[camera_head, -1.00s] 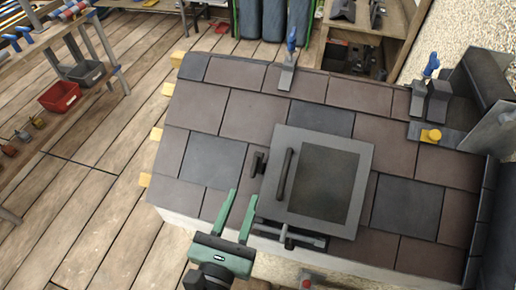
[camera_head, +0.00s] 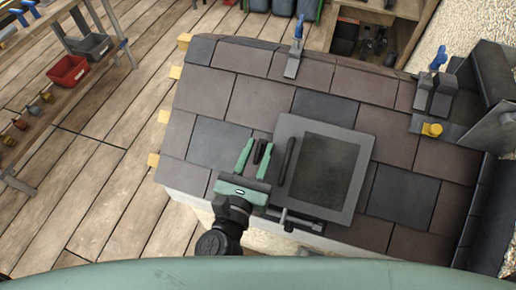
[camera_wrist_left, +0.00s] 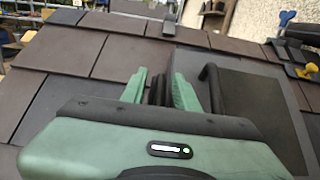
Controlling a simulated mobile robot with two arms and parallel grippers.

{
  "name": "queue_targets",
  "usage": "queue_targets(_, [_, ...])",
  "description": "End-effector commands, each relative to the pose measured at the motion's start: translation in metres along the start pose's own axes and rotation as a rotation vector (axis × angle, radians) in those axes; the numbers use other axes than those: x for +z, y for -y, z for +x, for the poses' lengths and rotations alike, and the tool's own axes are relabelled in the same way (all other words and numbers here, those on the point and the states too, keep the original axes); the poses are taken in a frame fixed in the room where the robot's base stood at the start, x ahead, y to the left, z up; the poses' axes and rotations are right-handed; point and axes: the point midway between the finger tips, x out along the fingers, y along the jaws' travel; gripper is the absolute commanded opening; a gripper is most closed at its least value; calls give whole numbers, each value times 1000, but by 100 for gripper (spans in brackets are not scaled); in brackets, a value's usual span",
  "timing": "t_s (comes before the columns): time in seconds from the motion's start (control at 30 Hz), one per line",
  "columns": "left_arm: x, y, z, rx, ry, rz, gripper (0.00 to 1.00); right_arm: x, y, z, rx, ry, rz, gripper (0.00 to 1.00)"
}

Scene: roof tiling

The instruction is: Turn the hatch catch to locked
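The hatch (camera_head: 285,180) is a grey framed square with a dark panel, set in the tiled roof. A long dark handle (camera_head: 287,162) runs along its left side. The small dark catch (camera_head: 260,152) sits on the roof just left of the hatch, roughly parallel to the handle. My left gripper (camera_head: 257,156) has its green fingers apart, one on each side of the catch. In the left wrist view the catch (camera_wrist_left: 158,89) stands between the fingertips, partly hidden by the gripper body; I cannot tell whether they touch it. My right gripper is not in view.
Dark ridge pieces (camera_head: 442,95) and a yellow knob (camera_head: 432,129) are at the right. A shelf with a red bin (camera_head: 68,71) is at the left. Bare plank floor lies between.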

Motion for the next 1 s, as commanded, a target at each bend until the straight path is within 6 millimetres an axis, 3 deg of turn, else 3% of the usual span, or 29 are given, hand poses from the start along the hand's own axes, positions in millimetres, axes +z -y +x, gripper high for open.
queue_targets(0.03, [0,0,0,0,0,0,24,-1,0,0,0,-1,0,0])
queue_targets(0.1, [0,0,0,0,0,0,5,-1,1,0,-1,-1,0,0])
queue_targets(0.13, [0,0,0,0,0,0,0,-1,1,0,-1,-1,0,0])
queue_targets(0.53, [3,0,0,-41,1,30,0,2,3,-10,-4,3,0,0])
queue_targets(1.0, [5,0,0,-337,-2,234,0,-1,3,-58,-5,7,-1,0])
